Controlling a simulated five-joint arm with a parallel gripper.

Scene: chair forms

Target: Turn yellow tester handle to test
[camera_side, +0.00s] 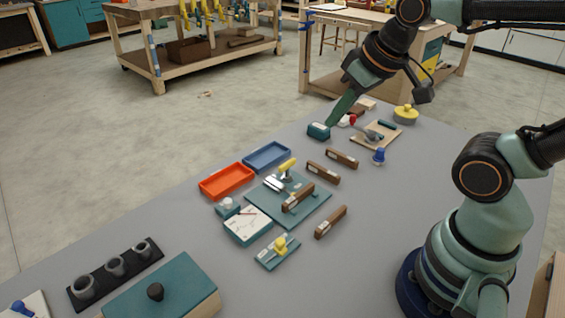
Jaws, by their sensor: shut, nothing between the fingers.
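A yellow handle (287,165) stands on a pale metal fixture at the back of a teal board (315,211). A brown labelled block (298,197) sits on that board in front of it. A second yellow part, a knob or lever (280,244), sits on a small teal plate (268,263) nearer the front. I cannot tell which is the tester handle, and I see no readable test mark. My gripper (332,122) is shut and empty, pointing down beside a small teal box (318,132), well behind and right of both yellow parts. I cannot tell whether it touches the box.
A white-faced panel (248,224), an orange tray (226,181) and a blue tray (267,156) lie left of the board. Loose brown blocks (331,221) lie right. A blue knob (379,156) stands farther right.

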